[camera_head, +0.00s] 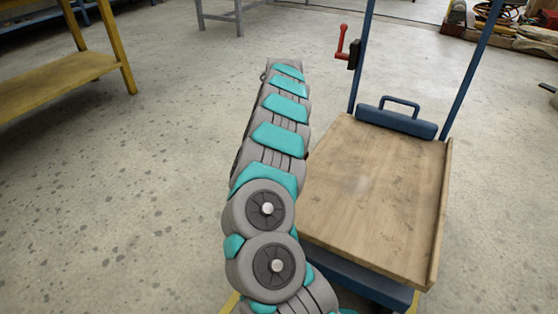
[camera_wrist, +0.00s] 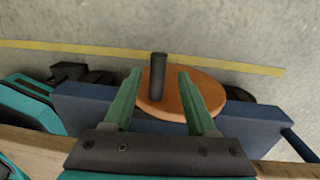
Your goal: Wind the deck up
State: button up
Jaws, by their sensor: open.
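The wooden deck (camera_head: 375,190) of a blue-framed cart lies flat and bare in the head view. A red crank handle (camera_head: 341,42) sits on a dark housing at the cart's left upright. In the wrist view, my gripper (camera_wrist: 160,73) is open. Its two green fingers stand either side of a dark upright peg (camera_wrist: 158,75) on an orange disc (camera_wrist: 209,93). The disc is by a blue beam (camera_wrist: 250,130); I cannot tell whether the fingers touch the peg. My gripper cannot be made out in the head view.
A blue push handle (camera_head: 400,103) stands at the deck's far edge. A yellow bench (camera_head: 60,75) is at the left, and clutter (camera_head: 530,35) lies at the far right. The concrete floor (camera_head: 130,190) left of my arm is clear. A yellow floor line (camera_wrist: 110,51) crosses the wrist view.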

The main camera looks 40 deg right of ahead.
jog(key=shift+r, duration=0.5)
